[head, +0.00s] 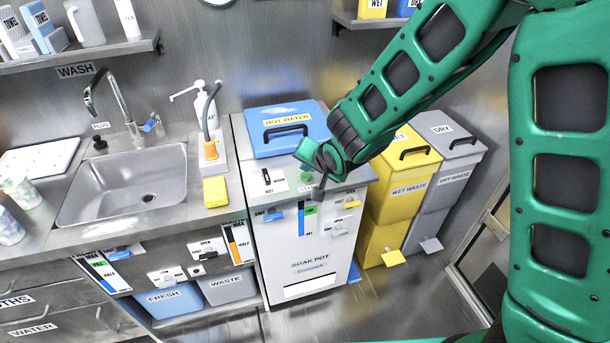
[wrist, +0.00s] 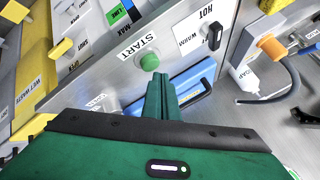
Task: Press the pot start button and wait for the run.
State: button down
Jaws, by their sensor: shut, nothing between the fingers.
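The soak pot (head: 304,250) is a white cabinet below the metal counter, with a blue HOT WATER lid (head: 290,130) on top. Its round green start button (head: 305,177) sits on the metal top beside a START label that is partly hidden in the head view. In the wrist view the button (wrist: 149,62) and its START label show clearly. My gripper (wrist: 160,78) is shut and empty. Its fingertips are very close to the button in the wrist view, and I cannot tell whether they touch it. In the head view my wrist hangs over the pot top.
A black HOT/WARM switch (head: 267,177) is left of the button. The yellow wet-waste bin (head: 407,170) and grey dry-waste bin (head: 450,165) are right of the pot.

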aim_at(308, 178)
jog(key=shift+f, duration=0.3)
jog(key=shift+f, duration=0.5)
dwell(0.9)
jog(key=shift+r, duration=0.95)
jog(key=shift+r, duration=0.1)
jog(key=shift+r, duration=2.4)
